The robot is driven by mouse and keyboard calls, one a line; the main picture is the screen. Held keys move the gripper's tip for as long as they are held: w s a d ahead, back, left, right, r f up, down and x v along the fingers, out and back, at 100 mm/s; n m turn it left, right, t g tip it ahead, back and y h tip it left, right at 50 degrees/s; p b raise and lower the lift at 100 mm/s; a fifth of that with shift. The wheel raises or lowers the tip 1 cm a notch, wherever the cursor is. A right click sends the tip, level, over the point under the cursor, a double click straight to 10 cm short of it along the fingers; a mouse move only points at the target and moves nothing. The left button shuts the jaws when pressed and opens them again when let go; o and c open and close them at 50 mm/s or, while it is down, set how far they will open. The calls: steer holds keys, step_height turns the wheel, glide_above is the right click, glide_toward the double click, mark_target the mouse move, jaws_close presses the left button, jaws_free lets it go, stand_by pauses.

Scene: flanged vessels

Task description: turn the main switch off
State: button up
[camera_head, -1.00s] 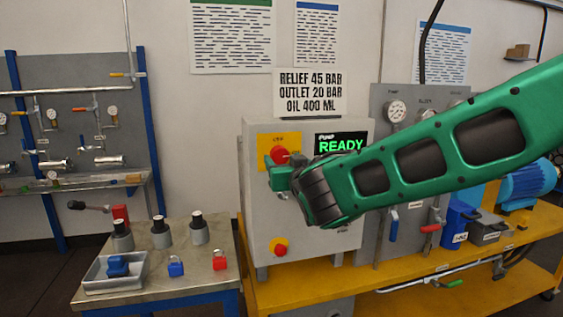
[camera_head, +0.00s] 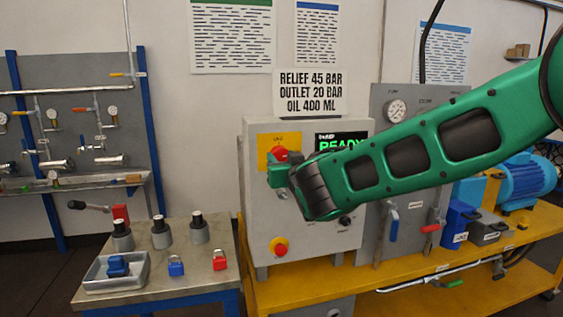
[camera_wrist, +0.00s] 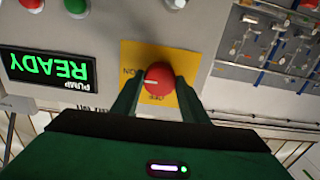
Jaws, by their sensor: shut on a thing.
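The main switch is a red round knob (camera_wrist: 159,77) on a yellow plate (camera_wrist: 184,93) with ON and OFF lettering. In the wrist view my gripper (camera_wrist: 158,88) has one finger on each side of the knob and is shut on it. A pale pointer line shows on the knob's face, toward the ON lettering at the left. In the head view the knob (camera_head: 280,154) shows at the upper left of the grey control box (camera_head: 262,215), partly hidden by my gripper (camera_head: 277,172).
The lit READY display (camera_wrist: 46,67) is beside the switch. A red button on a yellow base (camera_head: 279,247) is lower on the box. A side table (camera_head: 200,277) at the left holds padlocks, a tray and several grey cylinders.

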steer(key=n, duration=0.4)
steer(key=shift+n, duration=0.4)
steer(key=n, duration=0.4)
steer(key=shift+n, duration=0.3)
steer(key=n, duration=0.4)
steer(key=shift+f+n, duration=0.15)
steer(key=shift+n, duration=1.95)
steer(key=o, duration=1.1)
steer(key=shift+c, duration=0.2)
